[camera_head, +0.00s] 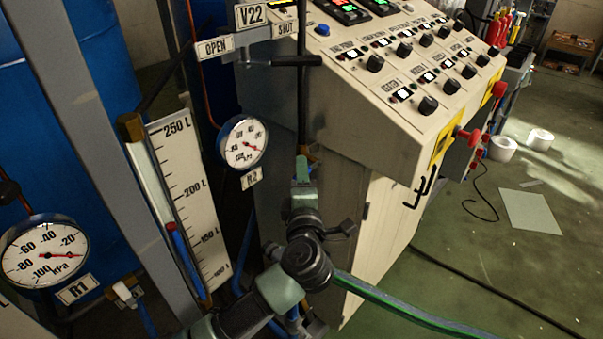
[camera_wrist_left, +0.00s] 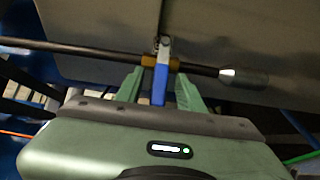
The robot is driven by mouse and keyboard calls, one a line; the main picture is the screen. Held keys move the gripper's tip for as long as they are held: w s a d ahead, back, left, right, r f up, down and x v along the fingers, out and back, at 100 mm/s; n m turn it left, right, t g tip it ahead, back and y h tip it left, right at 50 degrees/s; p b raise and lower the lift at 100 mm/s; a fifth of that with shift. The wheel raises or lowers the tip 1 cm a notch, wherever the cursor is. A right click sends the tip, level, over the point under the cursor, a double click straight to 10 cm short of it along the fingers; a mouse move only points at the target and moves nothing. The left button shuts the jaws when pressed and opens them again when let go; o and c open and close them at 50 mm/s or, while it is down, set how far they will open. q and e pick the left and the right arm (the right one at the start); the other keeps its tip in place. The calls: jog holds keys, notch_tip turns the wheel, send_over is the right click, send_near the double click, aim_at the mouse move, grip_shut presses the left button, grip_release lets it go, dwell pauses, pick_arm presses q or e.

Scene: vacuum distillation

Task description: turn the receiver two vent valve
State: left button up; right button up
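The V22 tag (camera_head: 251,14) stands at the top of the head view, with an OPEN plate (camera_head: 215,47) to its left and a SHUT plate (camera_head: 285,30) to its right. In the left wrist view a valve with a brass body (camera_wrist_left: 176,64) sits on a dark pipe (camera_wrist_left: 90,50). Its blue lever (camera_wrist_left: 160,82) points toward my gripper. My left gripper (camera_wrist_left: 160,88) has its green fingers on either side of the lever, with gaps visible. In the head view my left gripper (camera_head: 303,168) reaches up at the dark upright pipe and hides most of the valve. My right gripper is not seen.
A control console (camera_head: 400,90) with knobs stands close to the right of my left arm. Gauge R2 (camera_head: 243,141), the litre scale (camera_head: 190,195) and gauge R1 (camera_head: 45,252) stand to the left. Open floor lies beyond.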

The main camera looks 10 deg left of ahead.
pick_arm(q)
jog(key=shift+c, duration=0.4)
grip_shut()
jog(key=shift+f, duration=0.1)
dwell(1.0)
